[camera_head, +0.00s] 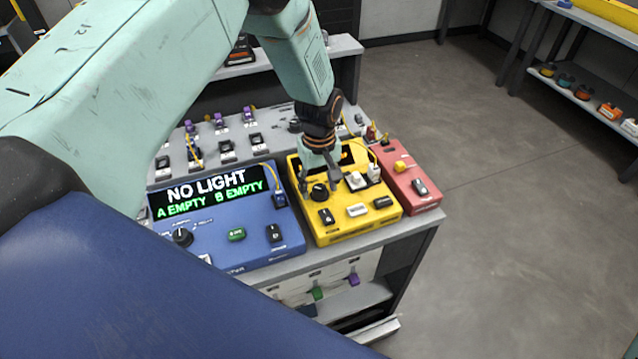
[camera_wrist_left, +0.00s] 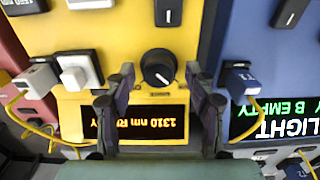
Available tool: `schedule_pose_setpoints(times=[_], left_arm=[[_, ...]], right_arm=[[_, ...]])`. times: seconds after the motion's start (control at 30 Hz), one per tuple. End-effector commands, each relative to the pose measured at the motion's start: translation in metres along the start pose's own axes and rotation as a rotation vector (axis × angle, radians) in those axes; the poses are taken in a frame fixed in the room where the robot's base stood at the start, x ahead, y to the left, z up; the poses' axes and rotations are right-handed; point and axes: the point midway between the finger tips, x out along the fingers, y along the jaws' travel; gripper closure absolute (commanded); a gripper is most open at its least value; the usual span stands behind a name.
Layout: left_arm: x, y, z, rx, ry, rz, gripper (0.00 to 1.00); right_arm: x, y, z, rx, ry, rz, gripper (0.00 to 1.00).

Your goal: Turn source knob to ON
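The yellow source box (camera_head: 335,231) stands on the bench between the blue box and the red box. Its black round knob (camera_head: 319,192) is on the top panel; it also shows in the left wrist view (camera_wrist_left: 158,67) with a white pointer line slanting toward the display's side. The display (camera_wrist_left: 150,122) shows upside down in the wrist view and reads "1310 nm" with part covered. My left gripper (camera_head: 320,183) is over the knob, its open fingers on either side with small gaps in the wrist view (camera_wrist_left: 160,76). My right gripper is out of view.
The blue box (camera_head: 255,244) reads "NO LIGHT, A EMPTY B EMPTY" and has its own knob (camera_head: 182,237). The red box (camera_head: 411,187) stands to the right. Floor beyond is clear.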

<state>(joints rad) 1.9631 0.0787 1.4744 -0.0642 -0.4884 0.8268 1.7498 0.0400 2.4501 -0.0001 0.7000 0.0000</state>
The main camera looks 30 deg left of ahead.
Motion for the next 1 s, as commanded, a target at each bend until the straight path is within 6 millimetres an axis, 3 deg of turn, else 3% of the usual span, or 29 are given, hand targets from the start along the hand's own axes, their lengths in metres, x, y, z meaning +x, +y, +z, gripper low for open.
schedule_pose_setpoints(times=[0.6, 1.0], left_arm=[[-0.0004, 0.0001, -0.0003, 0.0, 0.0, 0.0, 0.98], [-0.0009, 0.0005, -0.0008, 0.097, 0.001, 0.001, 0.99]], right_arm=[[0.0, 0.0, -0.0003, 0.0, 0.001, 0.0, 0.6], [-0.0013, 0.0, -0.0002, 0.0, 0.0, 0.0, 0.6]])
